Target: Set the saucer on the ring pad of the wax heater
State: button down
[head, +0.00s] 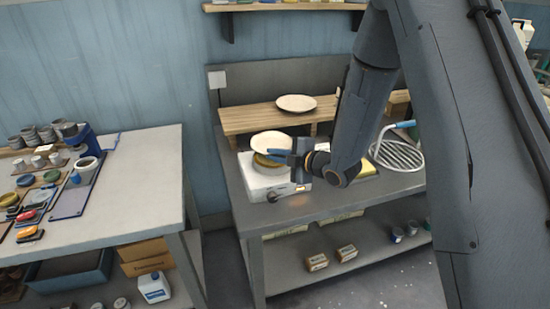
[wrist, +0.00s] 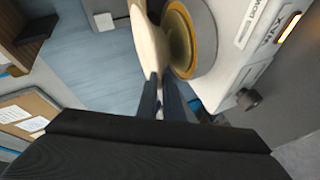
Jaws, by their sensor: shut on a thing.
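The cream saucer (head: 270,141) is held roughly level above the wax heater (head: 262,183), a white box on the grey bench. The heater's ring pad (head: 266,160), round with a golden rim, shows just under the saucer. My gripper (head: 282,155) comes in from the right and is shut on the saucer's near edge. In the wrist view the saucer (wrist: 150,45) is seen almost edge-on between my fingers (wrist: 163,98), beside the ring pad (wrist: 186,40). A narrow gap seems to part saucer and pad; the exact height is hard to judge.
A wooden riser (head: 247,118) behind the heater carries another pale plate (head: 296,102). A wire rack (head: 398,153) lies to the right, partly behind my arm. A knob (wrist: 248,98) sticks out from the heater's front. A separate table (head: 130,185) with cups stands left.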

jog(key=shift+f, duration=0.85)
jog(key=shift+f, duration=0.2)
jog(key=c, duration=2.2)
grip_release()
